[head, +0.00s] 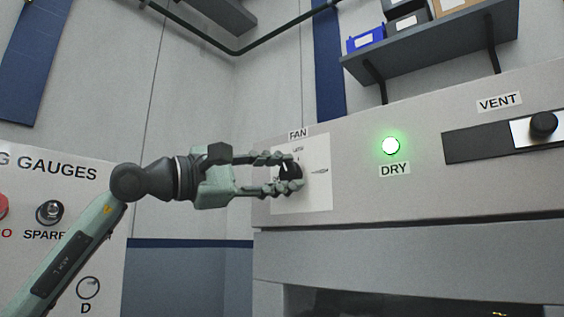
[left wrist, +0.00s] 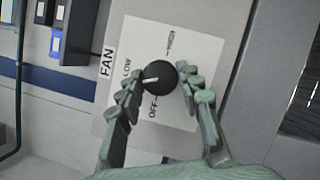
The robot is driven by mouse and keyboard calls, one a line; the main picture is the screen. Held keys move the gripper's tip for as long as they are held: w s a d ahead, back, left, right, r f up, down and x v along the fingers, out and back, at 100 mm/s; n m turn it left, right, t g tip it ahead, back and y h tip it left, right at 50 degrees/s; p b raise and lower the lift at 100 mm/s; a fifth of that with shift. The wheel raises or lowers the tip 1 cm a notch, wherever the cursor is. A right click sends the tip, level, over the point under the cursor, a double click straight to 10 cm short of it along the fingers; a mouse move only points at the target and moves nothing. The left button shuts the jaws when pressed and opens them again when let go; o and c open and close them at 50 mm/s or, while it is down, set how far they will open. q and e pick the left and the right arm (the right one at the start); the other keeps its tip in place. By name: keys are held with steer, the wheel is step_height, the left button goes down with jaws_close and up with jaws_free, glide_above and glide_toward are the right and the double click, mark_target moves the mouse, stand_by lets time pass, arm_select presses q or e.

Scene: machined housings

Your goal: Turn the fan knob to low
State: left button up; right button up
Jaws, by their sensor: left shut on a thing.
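The black round fan knob (head: 291,171) is on a white plate (head: 318,188) under the FAN label. In the left wrist view, the knob (left wrist: 160,77) has a white pointer line, and the plate carries the words LOW, OFF and HIGH. The pointer lies between OFF and LOW, closer to LOW. My left gripper (head: 284,173) is shut on the knob, with one finger on each side of it. In the left wrist view its fingers (left wrist: 158,83) flank the knob. In the head view the fingers hide part of the knob. My right gripper is not in view.
A lit green DRY lamp (head: 391,146) and a VENT slider (head: 543,124) are to the right on the same panel. A grey shelf (head: 440,45) with bins is above. A gauge panel (head: 60,185) stands at the left.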

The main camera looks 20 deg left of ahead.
arm_select(q)
steer(key=m, duration=0.2)
steer(key=shift+r+m+g, duration=0.15)
steer(key=shift+m+g, duration=0.15)
steer(key=shift+g, duration=0.1)
steer(key=shift+m+y+p, duration=0.3)
steer(key=shift+m, duration=0.3)
steer(key=shift+m+g, duration=0.3)
steer(key=shift+m, duration=0.2)
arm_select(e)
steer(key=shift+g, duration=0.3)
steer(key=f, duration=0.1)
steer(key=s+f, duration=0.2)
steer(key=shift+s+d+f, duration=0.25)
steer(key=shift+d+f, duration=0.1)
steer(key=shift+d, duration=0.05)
arm_select(q)
steer(key=o, duration=1.2)
steer(key=shift+c, duration=0.2)
steer(key=v, duration=1.2)
steer(key=shift+r, duration=0.2)
